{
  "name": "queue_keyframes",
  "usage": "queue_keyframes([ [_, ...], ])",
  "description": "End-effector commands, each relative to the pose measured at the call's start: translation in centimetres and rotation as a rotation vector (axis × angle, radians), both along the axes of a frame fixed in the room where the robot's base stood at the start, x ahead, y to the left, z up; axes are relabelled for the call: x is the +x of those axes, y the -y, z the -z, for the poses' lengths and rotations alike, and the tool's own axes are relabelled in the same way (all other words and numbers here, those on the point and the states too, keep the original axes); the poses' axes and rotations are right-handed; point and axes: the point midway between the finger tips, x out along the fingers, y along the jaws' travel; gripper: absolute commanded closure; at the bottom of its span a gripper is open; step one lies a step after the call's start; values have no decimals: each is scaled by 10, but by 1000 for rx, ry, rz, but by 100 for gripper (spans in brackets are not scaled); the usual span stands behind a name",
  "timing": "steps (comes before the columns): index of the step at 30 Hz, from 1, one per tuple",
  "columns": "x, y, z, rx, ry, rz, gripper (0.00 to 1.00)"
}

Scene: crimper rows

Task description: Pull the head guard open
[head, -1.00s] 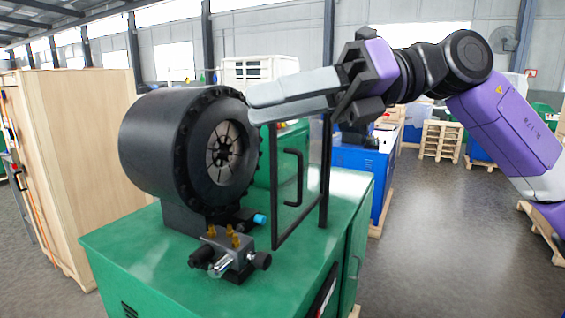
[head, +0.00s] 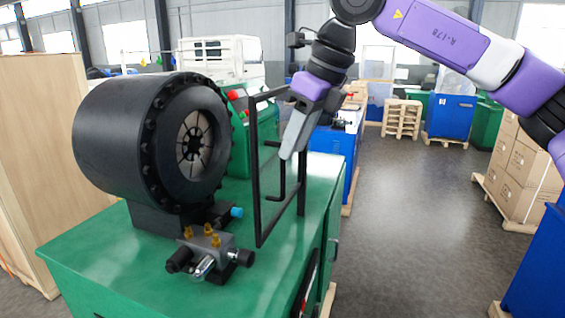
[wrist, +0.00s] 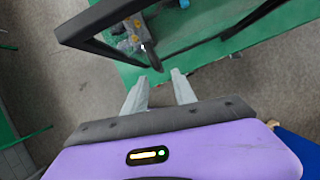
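The head guard (head: 257,185) is a clear panel in a black frame, standing upright on the green machine top at the right of the black crimper head (head: 112,145). Its black bar handle (head: 282,180) is on the panel; my fingers cover its upper part in the head view. My gripper (head: 288,154) points down beside the guard at handle height. In the wrist view, the two grey fingers (wrist: 160,75) are apart with nothing between them. The dark handle (wrist: 153,57) shows just past the tips, and the guard frame (wrist: 105,17) runs across the top.
A valve block with brass fittings (head: 210,240) sits on the green cabinet top (head: 110,265) in front of the crimper head. A tall wooden crate (head: 45,130) stands at left. The floor (head: 405,220) right of the cabinet is clear.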

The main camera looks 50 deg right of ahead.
Motion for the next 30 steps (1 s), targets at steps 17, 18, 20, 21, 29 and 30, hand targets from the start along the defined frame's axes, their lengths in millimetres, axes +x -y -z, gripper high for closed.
queue_keyframes([
  [17,22,-4,52,1,2,-3,67],
  [18,22,-4,52,1,2,-3,67],
  [20,22,-4,52,1,2,-3,67],
  [21,22,-4,52,1,2,-3,67],
  [29,22,-4,52,1,2,-3,100],
  [30,22,-4,52,1,2,-3,100],
])
